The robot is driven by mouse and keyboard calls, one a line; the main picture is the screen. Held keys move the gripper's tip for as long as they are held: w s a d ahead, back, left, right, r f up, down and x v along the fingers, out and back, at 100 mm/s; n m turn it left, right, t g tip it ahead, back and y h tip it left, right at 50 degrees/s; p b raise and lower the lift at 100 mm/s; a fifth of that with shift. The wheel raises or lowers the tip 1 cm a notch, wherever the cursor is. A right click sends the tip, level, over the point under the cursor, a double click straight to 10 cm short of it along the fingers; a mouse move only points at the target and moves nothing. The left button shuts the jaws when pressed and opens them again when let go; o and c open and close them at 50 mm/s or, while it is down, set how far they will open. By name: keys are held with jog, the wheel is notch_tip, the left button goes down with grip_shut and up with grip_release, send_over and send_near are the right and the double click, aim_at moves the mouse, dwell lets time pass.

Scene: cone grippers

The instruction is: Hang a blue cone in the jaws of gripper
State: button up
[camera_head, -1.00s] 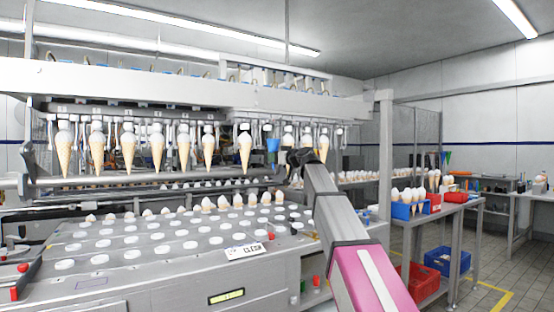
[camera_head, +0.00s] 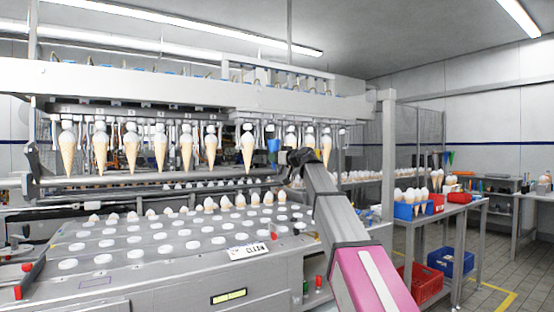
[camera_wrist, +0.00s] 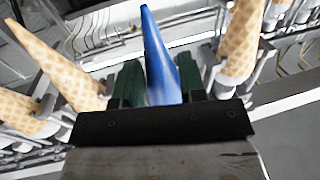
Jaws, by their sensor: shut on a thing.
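A blue cone (camera_wrist: 160,62) stands between the two dark green fingers of my gripper (camera_wrist: 158,85) in the wrist view, its tip pointing away from the palm. My gripper is shut on it. In the head view the blue cone (camera_head: 273,145) shows small, just above my dark wrist, near the row of hanging cones. The hanging jaws (camera_head: 247,128) along the machine's beam hold several tan waffle cones with white tops. The cone's far side and whether it touches any jaw cannot be told.
Waffle cones (camera_wrist: 240,40) hang close on both sides of my gripper. Below lies the machine's deck (camera_head: 160,240) with rows of white round caps and a "CLEAN" sign (camera_head: 248,250). At right, a bench carries a blue bin (camera_head: 403,211) with cones.

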jog(key=shift+w+d+x, duration=0.1)
jog(key=shift+x, duration=0.75)
jog(key=shift+w+d+x, duration=0.15)
jog(key=shift+x, duration=0.65)
jog(key=shift+f, duration=0.6)
dwell(1.2)
jog(key=o, duration=1.2)
jog(key=s+a+v, duration=0.1)
jog(key=v, duration=0.7)
jog(key=shift+s, duration=0.45)
jog(key=shift+d, duration=0.2)
dwell(0.6)
